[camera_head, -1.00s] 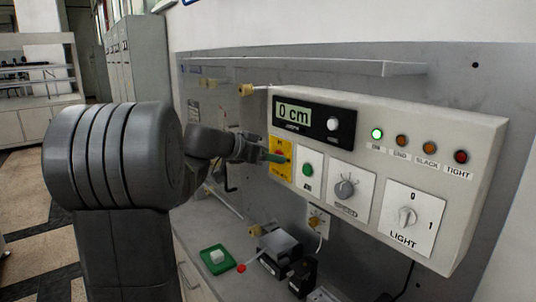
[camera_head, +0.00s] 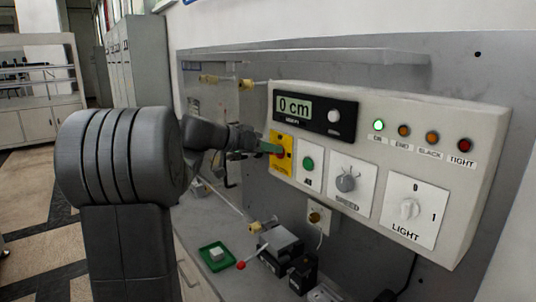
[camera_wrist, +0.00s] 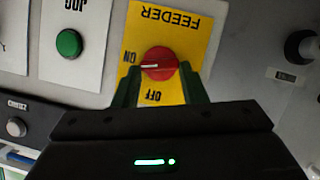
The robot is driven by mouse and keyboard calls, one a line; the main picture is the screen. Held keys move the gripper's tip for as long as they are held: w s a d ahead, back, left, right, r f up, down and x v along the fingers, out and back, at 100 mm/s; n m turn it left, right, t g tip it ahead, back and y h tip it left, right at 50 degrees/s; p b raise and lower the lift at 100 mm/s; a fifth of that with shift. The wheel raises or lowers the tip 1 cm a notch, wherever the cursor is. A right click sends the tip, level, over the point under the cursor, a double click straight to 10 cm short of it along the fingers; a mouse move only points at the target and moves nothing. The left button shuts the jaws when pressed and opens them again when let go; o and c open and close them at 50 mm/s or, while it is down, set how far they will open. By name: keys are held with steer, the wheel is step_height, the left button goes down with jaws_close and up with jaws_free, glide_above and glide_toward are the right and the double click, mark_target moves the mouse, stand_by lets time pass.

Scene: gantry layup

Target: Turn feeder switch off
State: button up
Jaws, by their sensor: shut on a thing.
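The feeder switch is a red rotary knob (camera_wrist: 160,64) on a yellow plate (camera_wrist: 190,32) lettered FEEDER, ON and OFF, upside down in the wrist view. The knob's white line points left, at ON. The yellow plate also shows in the head view (camera_head: 281,168), at the left end of the control box. My gripper (camera_wrist: 160,86) is shut on the red knob, with one green finger on each side of it. In the head view my gripper (camera_head: 272,148) reaches the plate from the left and partly hides it.
The control box (camera_head: 465,115) has a display reading 0 cm (camera_head: 295,107), a lit green ON lamp (camera_head: 379,125), a green JOG button (camera_head: 308,163), a grey dial (camera_head: 346,182) and a LIGHT switch (camera_head: 409,209). A green tray (camera_head: 205,263) and dark devices sit on the bench below.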

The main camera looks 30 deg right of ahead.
steer(key=shift+w+f+n+g+h+b, duration=0.25)
steer(key=shift+n+g+h+b, duration=0.45)
steer(key=shift+n, duration=1.1)
steer(key=shift+w+f+n+g+h+b, duration=0.15)
steer(key=shift+f+n+g+h+b, duration=0.15)
steer(key=shift+n+g, duration=1.15)
steer(key=shift+w+f+n+g+h+b, duration=0.25)
steer(key=shift+n+g+h+b, duration=0.3)
steer(key=shift+n, duration=1.6)
steer(key=shift+a, duration=0.1)
steer(key=o, duration=1)
steer(key=shift+t, duration=0.3)
steer(key=b+v, duration=0.2)
steer(key=v, duration=1.1)
steer(key=shift+a+f, duration=0.25)
steer(key=shift+a, duration=0.15)
